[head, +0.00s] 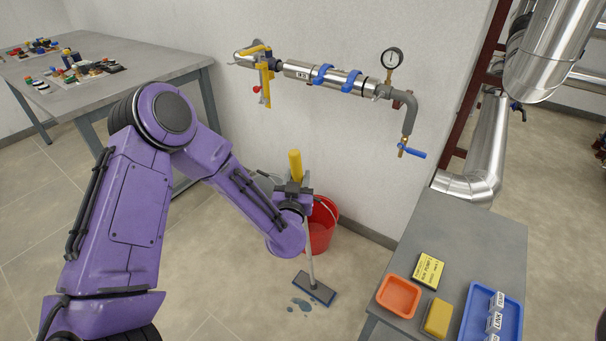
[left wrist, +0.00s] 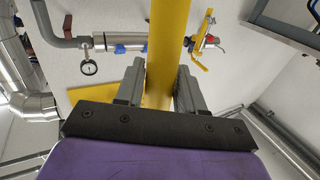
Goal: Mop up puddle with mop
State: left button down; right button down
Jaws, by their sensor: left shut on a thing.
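The mop has a yellow grip, a pale pole and a flat blue-grey head (head: 314,289). My left gripper (head: 293,188) is shut on the mop's yellow grip (head: 295,164). In the left wrist view the yellow grip (left wrist: 168,45) runs between the two grey fingers of my left gripper (left wrist: 160,88). The mop stands slightly tilted, its head at the floor. The puddle (head: 301,304) shows as small dark blotches on the floor just left of and in front of the mop head. My right gripper is not in view.
A red bucket (head: 320,228) stands on the floor by the wall, behind the mop. A grey table (head: 455,235) at right bears an orange tray (head: 399,296), a yellow box and a blue tray. A pipe with a gauge (head: 392,58) runs along the wall. Floor left of the puddle is clear.

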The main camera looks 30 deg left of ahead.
pick_arm(q)
jog(key=shift+s+a+r+p, duration=0.75)
jog(key=shift+s+p, duration=3.6)
jog(key=shift+s, duration=7.1)
jog(key=shift+a+r+p, duration=0.15)
jog(key=shift+r+p, duration=1.8)
jog(key=shift+p, duration=0.15)
jog(key=shift+w, duration=0.1)
